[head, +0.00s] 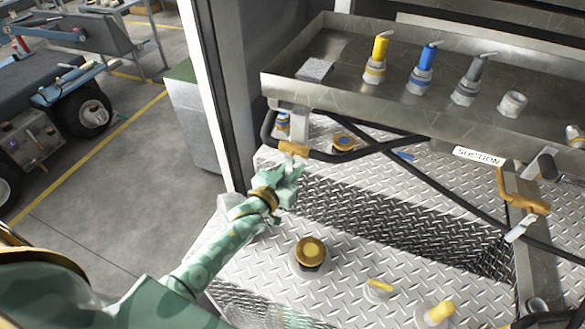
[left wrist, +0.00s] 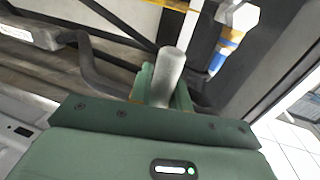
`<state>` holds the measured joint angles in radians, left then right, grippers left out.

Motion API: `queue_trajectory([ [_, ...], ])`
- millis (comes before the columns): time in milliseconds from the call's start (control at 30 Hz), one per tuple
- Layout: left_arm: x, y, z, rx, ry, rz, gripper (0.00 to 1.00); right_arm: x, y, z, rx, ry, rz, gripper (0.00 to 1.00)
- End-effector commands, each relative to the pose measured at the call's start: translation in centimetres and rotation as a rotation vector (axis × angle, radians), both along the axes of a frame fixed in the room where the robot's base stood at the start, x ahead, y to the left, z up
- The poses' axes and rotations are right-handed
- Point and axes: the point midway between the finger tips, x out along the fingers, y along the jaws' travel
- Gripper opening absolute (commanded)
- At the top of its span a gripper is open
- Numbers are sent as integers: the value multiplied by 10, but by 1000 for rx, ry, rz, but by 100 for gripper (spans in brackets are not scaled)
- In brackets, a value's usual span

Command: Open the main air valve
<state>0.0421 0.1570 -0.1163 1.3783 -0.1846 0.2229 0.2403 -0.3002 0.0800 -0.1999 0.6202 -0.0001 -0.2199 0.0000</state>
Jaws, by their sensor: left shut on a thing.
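An orange valve part (head: 293,148) shows at the left front corner under the steel tray, just beyond my left gripper (head: 288,182). In the left wrist view, my green left gripper (left wrist: 166,86) is shut on a pale grey, rounded handle (left wrist: 173,62) that stands up between its fingers. I take this handle to be the valve's; the orange part and the grip overlap in the head view, so their join is hard to see. My right gripper is not in view.
The steel tray (head: 430,113) holds yellow, blue and grey nozzles. Dark hoses cross under the tray. A round brown cap (head: 310,251) sits on the diamond-plate deck (head: 345,285).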

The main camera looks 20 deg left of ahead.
Motion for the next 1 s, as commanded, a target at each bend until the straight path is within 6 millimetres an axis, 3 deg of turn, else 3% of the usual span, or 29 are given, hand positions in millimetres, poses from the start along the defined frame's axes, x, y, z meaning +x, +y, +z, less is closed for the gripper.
queue_trajectory([
  [367, 0, -10, 2, -190, -10, 1, 0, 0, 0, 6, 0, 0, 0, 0],
  [1000, 2, -34, 18, -791, -44, 1, 0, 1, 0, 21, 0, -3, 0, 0],
])
